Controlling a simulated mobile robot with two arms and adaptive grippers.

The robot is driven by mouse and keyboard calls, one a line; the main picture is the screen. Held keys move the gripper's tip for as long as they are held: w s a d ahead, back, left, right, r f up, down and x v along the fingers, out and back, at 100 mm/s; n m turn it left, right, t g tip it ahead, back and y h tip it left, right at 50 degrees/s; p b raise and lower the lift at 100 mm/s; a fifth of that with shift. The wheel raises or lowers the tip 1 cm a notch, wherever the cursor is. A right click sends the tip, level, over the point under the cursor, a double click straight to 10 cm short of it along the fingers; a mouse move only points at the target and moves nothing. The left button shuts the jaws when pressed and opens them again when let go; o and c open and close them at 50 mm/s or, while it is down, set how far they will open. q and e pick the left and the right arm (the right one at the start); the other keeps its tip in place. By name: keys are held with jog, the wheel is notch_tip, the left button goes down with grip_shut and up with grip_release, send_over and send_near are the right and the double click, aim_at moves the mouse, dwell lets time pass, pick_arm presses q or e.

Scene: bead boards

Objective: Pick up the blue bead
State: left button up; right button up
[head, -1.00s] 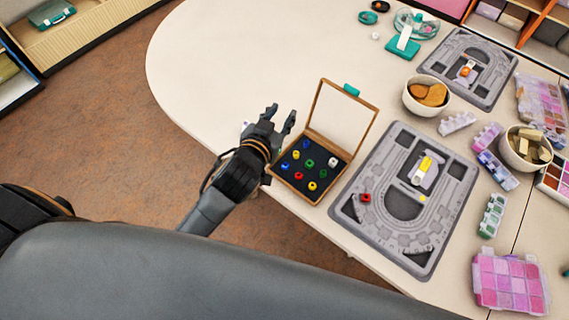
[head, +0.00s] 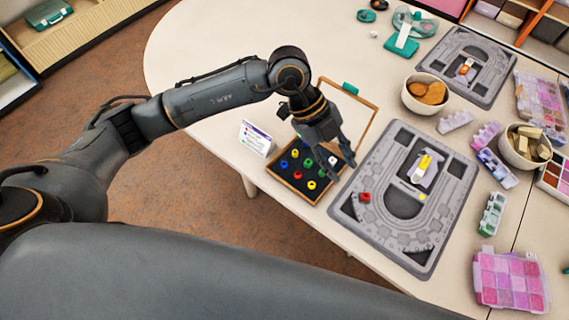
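A shallow wooden box (head: 325,197) with a dark foam insert and a raised lid stands near the table's edge. It holds several small beads in different colours. A blue bead (head: 284,165) sits at its left side. My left gripper (head: 342,162) reaches over the box's right part, pointing down toward the right. Its fingers are apart, with no bead seen held between them. The gripper hides the back part of the insert. My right gripper is not in view.
A grey bead board (head: 345,205) lies right of the box, with a red bead (head: 365,197) on it. A small card stand (head: 256,138) stands left of the box. Bowls and bead cases fill the right. The table's far left is clear.

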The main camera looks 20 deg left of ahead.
pick_arm(q)
jog(key=w+a+f+n+t+y, duration=0.1)
jog(key=w+a+n+y, duration=0.15)
jog(key=a, duration=0.35)
jog(key=w+a+n+t+y, duration=0.1)
jog(key=w+a+y, duration=0.25)
jog(key=a, duration=0.35)
jog(key=p, duration=0.1)
send_near(285, 161)
jog(key=shift+s+d+f+y, duration=0.3)
jog(key=shift+s+d+f, duration=0.3)
jog(key=shift+s, duration=0.15)
notch_tip(285, 161, down, 4)
jog(key=shift+s+a+f+p, duration=0.15)
jog(key=shift+f+p, duration=0.1)
jog(key=shift+p, duration=0.45)
jog(key=shift+f, duration=0.55)
jog(key=c, duration=0.5)
